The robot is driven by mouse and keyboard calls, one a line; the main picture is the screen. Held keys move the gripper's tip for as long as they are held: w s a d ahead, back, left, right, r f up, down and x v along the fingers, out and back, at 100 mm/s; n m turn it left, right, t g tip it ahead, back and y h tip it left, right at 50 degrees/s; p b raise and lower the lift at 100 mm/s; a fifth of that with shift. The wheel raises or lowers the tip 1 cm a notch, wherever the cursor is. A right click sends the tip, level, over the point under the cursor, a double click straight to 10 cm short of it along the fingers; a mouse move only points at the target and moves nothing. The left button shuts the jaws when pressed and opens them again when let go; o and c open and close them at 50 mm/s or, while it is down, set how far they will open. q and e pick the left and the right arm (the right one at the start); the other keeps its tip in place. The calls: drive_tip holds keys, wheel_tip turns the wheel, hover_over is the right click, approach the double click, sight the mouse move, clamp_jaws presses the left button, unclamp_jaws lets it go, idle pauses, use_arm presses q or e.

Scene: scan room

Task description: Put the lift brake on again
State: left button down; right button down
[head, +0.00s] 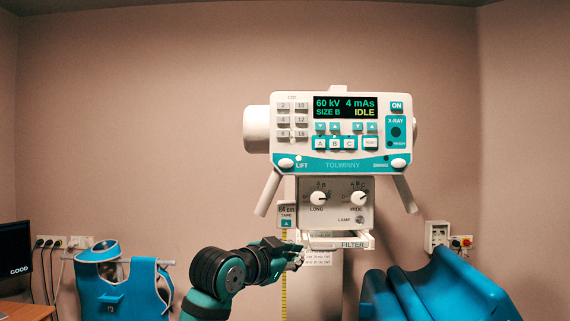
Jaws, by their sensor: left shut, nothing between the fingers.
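The white X-ray tube head (341,130) faces me, with a teal strip along the lower edge of its panel. A matching oval (398,163) sits at the right end by another, smaller label. My left gripper (299,257) is shut and empty, below the lift button and apart from it, near the left end of the FILTER slot. Its fingertips are small and dark against the white parts. My right gripper is out of view.
Two grey handles (268,193) slant down from the head's sides. A box with LONG and WIDE knobs (336,205) hangs under the panel, with a yellow tape (284,284) at its left. Blue aprons (122,285) hang at left; a blue padded seat (440,288) stands at right.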

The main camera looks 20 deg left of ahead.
sight(286, 159)
use_arm(q)
drive_tip(key=s+r+m+t+h, duration=0.1)
drive_tip(key=s+r, duration=0.2)
drive_tip(key=r, duration=0.7)
drive_tip(key=s+r+m+t, duration=0.1)
drive_tip(key=s+r, duration=0.2)
drive_tip(key=r, duration=0.7)
drive_tip(key=shift+s+m+t+h, duration=0.15)
drive_tip(key=shift+m+t+h, duration=0.15)
drive_tip(key=shift+h, duration=0.1)
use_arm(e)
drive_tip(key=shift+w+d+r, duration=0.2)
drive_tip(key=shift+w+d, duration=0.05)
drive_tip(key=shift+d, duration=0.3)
use_arm(q)
drive_tip(key=shift+d, duration=0.1)
